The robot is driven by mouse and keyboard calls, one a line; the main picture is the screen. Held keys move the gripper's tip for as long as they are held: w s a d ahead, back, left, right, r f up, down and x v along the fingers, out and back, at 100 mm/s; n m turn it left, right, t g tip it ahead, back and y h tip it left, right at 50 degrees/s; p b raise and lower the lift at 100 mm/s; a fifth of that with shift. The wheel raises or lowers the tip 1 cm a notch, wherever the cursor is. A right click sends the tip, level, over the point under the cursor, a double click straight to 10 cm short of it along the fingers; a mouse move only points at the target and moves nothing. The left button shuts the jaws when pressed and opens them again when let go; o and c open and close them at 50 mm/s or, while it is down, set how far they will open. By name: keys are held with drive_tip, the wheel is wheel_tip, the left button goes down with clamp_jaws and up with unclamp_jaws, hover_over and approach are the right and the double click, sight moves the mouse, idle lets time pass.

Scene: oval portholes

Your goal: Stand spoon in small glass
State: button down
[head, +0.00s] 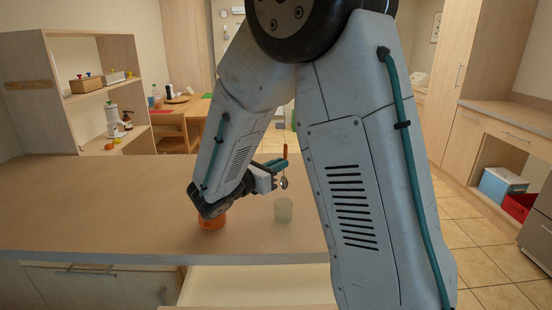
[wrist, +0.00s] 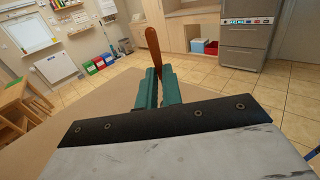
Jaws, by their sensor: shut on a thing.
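The spoon has a reddish-brown handle (head: 285,152) that points up and a metal bowl (head: 284,183) that hangs down. My gripper (head: 278,166) is shut on the spoon and holds it upright in the air. In the wrist view the brown handle of the spoon (wrist: 153,45) rises between the teal fingers (wrist: 158,86); its bowl is hidden there. The small glass (head: 283,210) is pale, greenish and see-through and stands on the counter. In the head view the spoon bowl shows just above the glass rim, apart from it. I cannot tell whether they line up in depth.
An orange round object (head: 212,221) stands on the counter (head: 110,205), partly behind my wrist. An open drawer (head: 255,287) juts out below the counter's front edge. The counter's left side is clear. A shelf unit (head: 70,92) stands beyond.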

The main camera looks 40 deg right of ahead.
sight(283, 188)
drive_tip(key=shift+f, duration=4.1)
drive_tip(key=c, duration=1.5)
unclamp_jaws()
drive_tip(key=a, duration=0.2)
drive_tip(key=s+a, duration=0.1)
drive_tip(key=a, duration=0.4)
drive_tip(key=shift+s+a, duration=0.2)
drive_tip(key=shift+a, duration=0.2)
